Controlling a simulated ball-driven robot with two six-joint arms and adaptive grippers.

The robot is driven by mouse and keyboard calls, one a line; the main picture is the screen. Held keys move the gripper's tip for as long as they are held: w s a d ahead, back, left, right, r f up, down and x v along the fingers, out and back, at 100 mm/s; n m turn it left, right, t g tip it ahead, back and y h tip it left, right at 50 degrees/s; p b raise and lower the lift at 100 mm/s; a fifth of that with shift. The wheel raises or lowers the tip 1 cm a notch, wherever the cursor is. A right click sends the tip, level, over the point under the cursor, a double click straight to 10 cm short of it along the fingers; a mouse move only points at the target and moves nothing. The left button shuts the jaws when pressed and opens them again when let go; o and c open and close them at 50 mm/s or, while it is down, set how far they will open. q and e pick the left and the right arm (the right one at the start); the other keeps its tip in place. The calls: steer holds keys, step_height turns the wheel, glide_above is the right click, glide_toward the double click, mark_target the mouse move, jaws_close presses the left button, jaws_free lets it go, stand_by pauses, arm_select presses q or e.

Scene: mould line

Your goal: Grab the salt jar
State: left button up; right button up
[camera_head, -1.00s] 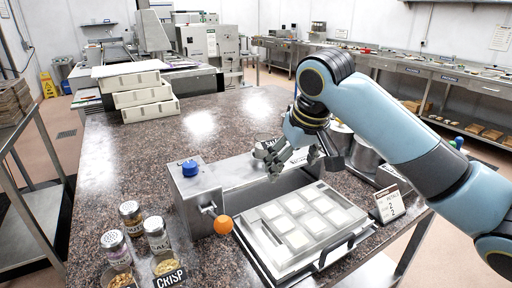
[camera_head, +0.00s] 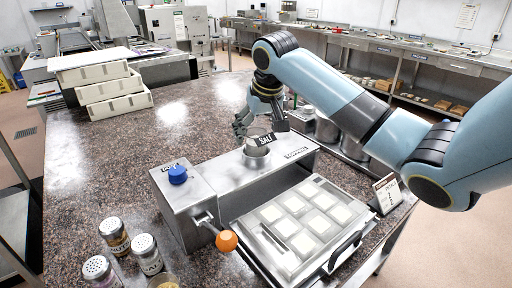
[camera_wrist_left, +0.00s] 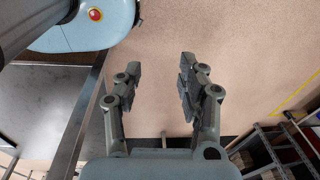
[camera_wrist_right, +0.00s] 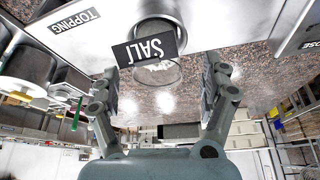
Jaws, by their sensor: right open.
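The tag hides part of the jar. A metal-capped shaker (camera_head: 147,255) with partly legible lettering stands at the front left. My left gripper (camera_wrist_left: 158,75) is open and empty above the floor.
Other shakers (camera_head: 114,237) stand beside the lettered one. The machine has a blue knob (camera_head: 177,175) and an orange ball handle (camera_head: 226,241). A mould tray (camera_head: 268,232) lies in front. Stacked cream trays (camera_head: 112,90) stand at the back left. The middle countertop (camera_head: 110,160) is clear.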

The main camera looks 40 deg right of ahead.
steer(key=x, duration=0.3)
steer(key=shift+w+d+f, duration=0.2)
steer(key=shift+d, duration=0.05)
steer(key=shift+f, duration=0.15)
steer(key=shift+c, duration=1.1)
steer(key=c, duration=0.5)
arm_select(q)
steer(key=shift+w+r, duration=0.45)
arm_select(e)
steer(key=c, duration=0.6)
